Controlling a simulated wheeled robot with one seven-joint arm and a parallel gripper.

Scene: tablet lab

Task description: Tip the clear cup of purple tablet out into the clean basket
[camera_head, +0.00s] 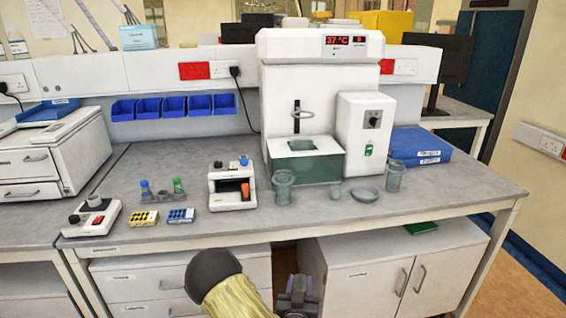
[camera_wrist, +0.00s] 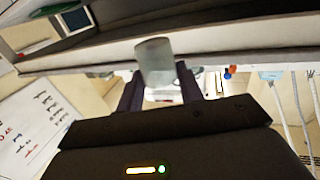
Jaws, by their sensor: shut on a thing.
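My gripper (camera_wrist: 158,82) is shut on a grey translucent cup (camera_wrist: 154,58), which stands out between the fingertips in the wrist view. I cannot make out a purple tablet in it. In the head view my gripper (camera_head: 298,288) is low, in front of the bench's front edge and the cupboards; the cup is hard to tell there. On the bench are a wide-rimmed clear vessel (camera_head: 283,188), a taller clear cup (camera_head: 395,177), a small clear cup (camera_head: 335,191) and a shallow clear dish (camera_head: 365,194). I cannot tell which of these is the clean basket.
A white heated machine (camera_head: 318,105) reading 37 °C with a green-tinted bath (camera_head: 305,162) stands behind the vessels. A small tester (camera_head: 231,186), bottles and blister-like packs (camera_head: 181,215) are to the left. A blue binder (camera_head: 420,146) lies right. The bench's front right (camera_head: 450,188) is clear.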

